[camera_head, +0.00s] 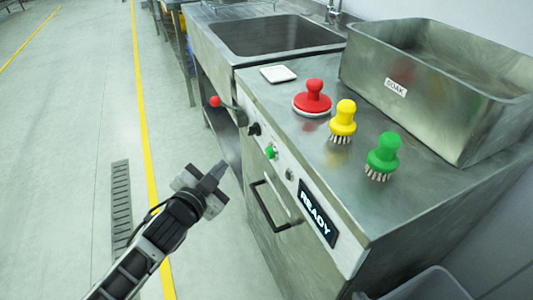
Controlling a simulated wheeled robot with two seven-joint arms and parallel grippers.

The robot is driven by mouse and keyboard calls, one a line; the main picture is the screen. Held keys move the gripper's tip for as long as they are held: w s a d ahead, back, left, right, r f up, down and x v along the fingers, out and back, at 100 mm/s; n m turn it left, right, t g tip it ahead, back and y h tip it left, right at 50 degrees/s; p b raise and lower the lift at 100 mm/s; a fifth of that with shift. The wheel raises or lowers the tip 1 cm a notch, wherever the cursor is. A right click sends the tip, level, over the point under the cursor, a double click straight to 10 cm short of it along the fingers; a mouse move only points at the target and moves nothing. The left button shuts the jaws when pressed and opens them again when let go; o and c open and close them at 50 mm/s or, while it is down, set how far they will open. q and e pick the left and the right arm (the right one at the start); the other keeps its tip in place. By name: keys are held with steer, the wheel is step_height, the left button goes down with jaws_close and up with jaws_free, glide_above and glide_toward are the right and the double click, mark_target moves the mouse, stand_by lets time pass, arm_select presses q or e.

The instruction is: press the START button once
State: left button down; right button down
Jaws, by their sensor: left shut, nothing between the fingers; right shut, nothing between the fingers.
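A small green button (271,152) sits on the pale control strip on the front of the steel cabinet (240,168); no START lettering can be read. A dark display (317,213) on the same front reads READY. My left gripper (216,172) is shut and empty, in front of the cabinet. In the picture its tip is left of and a little below the green button, apart from it. My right gripper is not in view.
A black knob (254,129) and a grey round fitting (289,174) flank the button. A red-balled lever (215,101) sticks out up-left, and a dark handle (268,205) lies below. Red (313,98), yellow (343,120) and green (383,156) brushes and a SOAK basin (430,110) stand on top.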

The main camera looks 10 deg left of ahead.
mark_target(270, 152)
steer(key=shift+w+f+b, duration=0.15)
steer(key=shift+f+b, duration=0.25)
steer(key=shift+b, duration=0.6)
arm_select(q)
steer(key=w+d, duration=0.4)
steer(key=d, duration=0.2)
steer(key=shift+w+d, duration=0.3)
steer(key=shift+d, duration=0.1)
steer(key=shift+d, duration=0.1)
stand_by(0.7)
steer(key=shift+w+d, duration=0.25)
steer(key=shift+w+d, duration=0.3)
steer(key=shift+d, duration=0.15)
stand_by(1.0)
steer(key=shift+r, duration=0.1)
arm_select(e)
steer(key=shift+r+p, duration=0.45)
arm_select(q)
steer(key=shift+s+a, duration=0.55)
steer(key=shift+a, duration=0.2)
